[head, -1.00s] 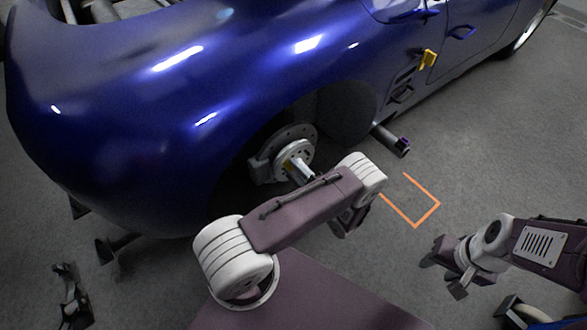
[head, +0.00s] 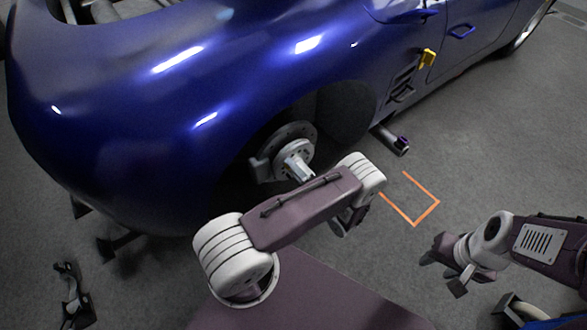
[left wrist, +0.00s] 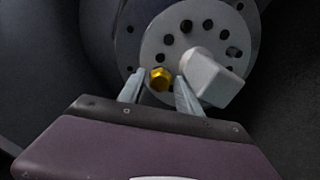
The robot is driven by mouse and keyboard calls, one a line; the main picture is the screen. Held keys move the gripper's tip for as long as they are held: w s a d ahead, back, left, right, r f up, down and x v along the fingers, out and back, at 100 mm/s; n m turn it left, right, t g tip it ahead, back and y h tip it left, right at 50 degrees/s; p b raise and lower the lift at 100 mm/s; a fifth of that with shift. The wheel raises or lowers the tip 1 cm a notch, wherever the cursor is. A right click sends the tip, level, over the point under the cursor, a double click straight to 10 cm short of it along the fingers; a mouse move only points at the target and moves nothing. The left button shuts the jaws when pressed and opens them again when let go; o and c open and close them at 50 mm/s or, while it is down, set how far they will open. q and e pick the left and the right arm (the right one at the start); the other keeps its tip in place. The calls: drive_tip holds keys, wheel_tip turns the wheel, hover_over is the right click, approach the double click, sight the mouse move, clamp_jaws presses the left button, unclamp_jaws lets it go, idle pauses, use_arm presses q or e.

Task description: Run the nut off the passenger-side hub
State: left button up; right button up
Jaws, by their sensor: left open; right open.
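The passenger-side hub (head: 292,160) shows in the front wheel opening of the blue car, as a pale disc with a grey spindle-like block sticking out. In the left wrist view the hub face (left wrist: 200,42) has a ring of dark holes. A gold hex nut (left wrist: 160,78) shows low on its left, beside the grey block (left wrist: 213,78). My left gripper (left wrist: 160,76) is open, one fingertip on each side of the nut, with small gaps visible. In the head view that gripper is mostly hidden by my arm. My right gripper (head: 445,272) is open and empty, low over the floor.
The blue car body (head: 180,110) overhangs the hub. A dark cylindrical bar (head: 390,138) sticks out low beside the car. An orange corner marking (head: 425,212) is on the clear floor. A yellow piece (head: 428,58) is on the car's side.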

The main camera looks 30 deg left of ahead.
use_arm(q)
drive_tip(key=m, duration=1.1)
drive_tip(key=shift+b, duration=0.35)
clamp_jaws()
drive_tip(key=n+p, duration=0.1)
drive_tip(key=n, duration=1)
drive_tip(key=shift+d+n, duration=0.1)
drive_tip(key=shift+n, duration=0.2)
unclamp_jaws()
drive_tip(key=m+b, duration=0.1)
drive_tip(key=m, duration=1.1)
clamp_jaws()
drive_tip(key=n+p, duration=0.1)
drive_tip(key=n, duration=1.1)
unclamp_jaws()
